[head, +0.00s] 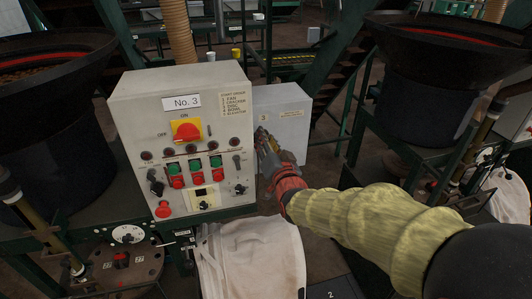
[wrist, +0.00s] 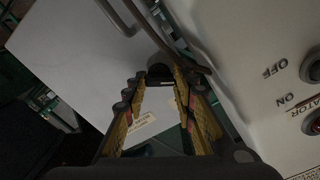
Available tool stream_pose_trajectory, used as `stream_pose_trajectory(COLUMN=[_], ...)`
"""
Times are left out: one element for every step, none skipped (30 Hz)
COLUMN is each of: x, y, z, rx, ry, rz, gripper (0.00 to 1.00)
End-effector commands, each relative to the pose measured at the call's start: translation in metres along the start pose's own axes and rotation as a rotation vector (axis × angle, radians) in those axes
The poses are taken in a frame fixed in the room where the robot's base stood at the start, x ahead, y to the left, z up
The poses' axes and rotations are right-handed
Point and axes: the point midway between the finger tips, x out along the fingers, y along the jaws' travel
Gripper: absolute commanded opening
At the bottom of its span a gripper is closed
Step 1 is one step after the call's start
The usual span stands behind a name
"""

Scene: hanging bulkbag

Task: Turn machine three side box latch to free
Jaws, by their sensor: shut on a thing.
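The side box (head: 285,118), a light grey box marked 3, stands behind the right side of the No. 3 control box. Its pale face also fills the left of the wrist view (wrist: 75,60). My gripper (head: 263,137) reaches to the near left edge of the side box's face. In the wrist view the yellow-and-black fingers (wrist: 163,86) close on a small dark latch (wrist: 159,71). The fingers hide part of the latch, so its exact turn is hard to tell. In the head view my gripper covers it.
The No. 3 control box (head: 150,95), with a red-and-yellow switch (head: 186,131) and several knobs, stands close left of my gripper. A white cloth bag (head: 250,260) hangs below. A large dark bowl (head: 450,40) stands at the right.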

Motion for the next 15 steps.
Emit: stream_pose_trajectory(x=[-0.0002,-0.0002,-0.0001,-0.0001,-0.0001,-0.0001,-0.0001,-0.0001,-0.0001,-0.0002,-0.0002,-0.0001,-0.0001,0.0000,-0.0001], y=[0.0032,0.0035,0.0035,0.0035,0.0033,0.0032,0.0033,0.0035,0.0039,0.0038,0.0037,0.0036,0.0035,0.0037,0.0038], z=[0.0046,0.0049,0.0048,0.0047,0.0042,0.0040,0.0042,0.0043,0.0047,0.0045,0.0043,0.0041,0.0038,0.0040,0.0040], rx=[0.043,0.071,0.109,0.138,0.166,0.204,0.233,0.261,0.299,0.328,0.356,0.394,0.423,0.451,0.489], ry=[0.004,0.003,0.003,0.003,0.003,0.004,0.003,0.003,0.002,0.002,0.003,0.003,0.003,0.002,0.003], rz=[-0.002,-0.002,-0.002,-0.002,-0.002,-0.002,-0.002,-0.002,-0.001,-0.002,-0.002,-0.002,-0.002,-0.002,-0.002], gripper=[0.01,0.01,0.01,0.01,0.01,0.01,0.01,0.01,0.01,0.01,0.01,0.01,0.01,0.01,0.01])
